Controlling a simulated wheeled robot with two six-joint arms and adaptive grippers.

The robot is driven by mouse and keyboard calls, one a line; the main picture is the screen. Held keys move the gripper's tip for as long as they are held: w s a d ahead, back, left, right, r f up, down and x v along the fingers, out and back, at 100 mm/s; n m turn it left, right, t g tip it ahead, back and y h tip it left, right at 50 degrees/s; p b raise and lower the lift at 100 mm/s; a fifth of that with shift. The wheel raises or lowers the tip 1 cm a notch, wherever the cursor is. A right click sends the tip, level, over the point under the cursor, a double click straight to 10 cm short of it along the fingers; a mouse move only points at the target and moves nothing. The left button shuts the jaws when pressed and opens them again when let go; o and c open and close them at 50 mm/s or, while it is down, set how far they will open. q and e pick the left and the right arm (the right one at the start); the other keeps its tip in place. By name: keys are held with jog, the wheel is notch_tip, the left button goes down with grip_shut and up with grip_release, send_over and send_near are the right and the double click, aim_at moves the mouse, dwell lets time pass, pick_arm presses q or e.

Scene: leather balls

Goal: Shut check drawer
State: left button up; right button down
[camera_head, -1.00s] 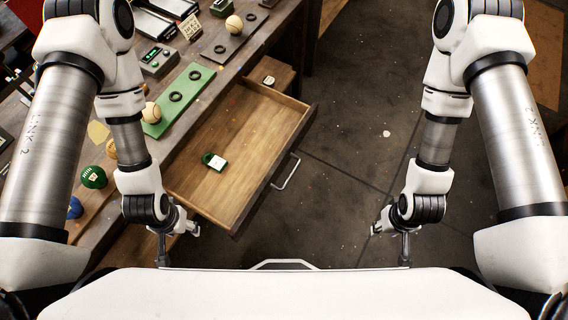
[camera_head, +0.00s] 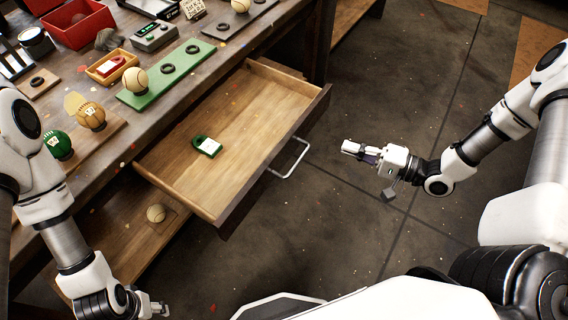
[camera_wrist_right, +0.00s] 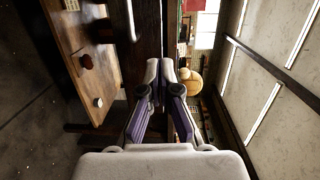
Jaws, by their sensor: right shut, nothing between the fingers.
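The check drawer (camera_head: 240,120) is pulled open from the wooden bench in the head view. A green tag with a white label (camera_head: 207,146) lies inside it. The drawer has a silver bar handle (camera_head: 291,160) on its dark front. My right gripper (camera_head: 349,147) is shut and empty, to the right of the handle and apart from it. The right wrist view shows its closed fingers (camera_wrist_right: 160,70), with a silver bar (camera_wrist_right: 131,20) above left of them. My left gripper (camera_head: 158,309) is low at the left, partly cut off; its fingers are too small to judge.
The bench top holds a green board (camera_head: 165,72) with rings and a ball, an orange tray (camera_head: 111,66) and a red box (camera_head: 76,24). The floor right of the drawer is clear.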

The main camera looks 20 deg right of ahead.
jog(key=d+f+m+t+h+b, duration=0.2)
jog(key=d+f+b, duration=0.1)
jog(key=d+f, duration=0.15)
jog(key=b, duration=0.4)
send_near(305, 129)
jog(key=shift+n, duration=0.3)
jog(key=x, duration=0.6)
jog(key=shift+w+f, duration=0.2)
jog(key=shift+w, duration=0.05)
pick_arm(q)
notch_tip(305, 129, down, 10)
pick_arm(e)
jog(key=shift+w+a, duration=0.25)
jog(key=shift+w, duration=0.05)
pick_arm(q)
jog(key=shift+a+f, duration=0.1)
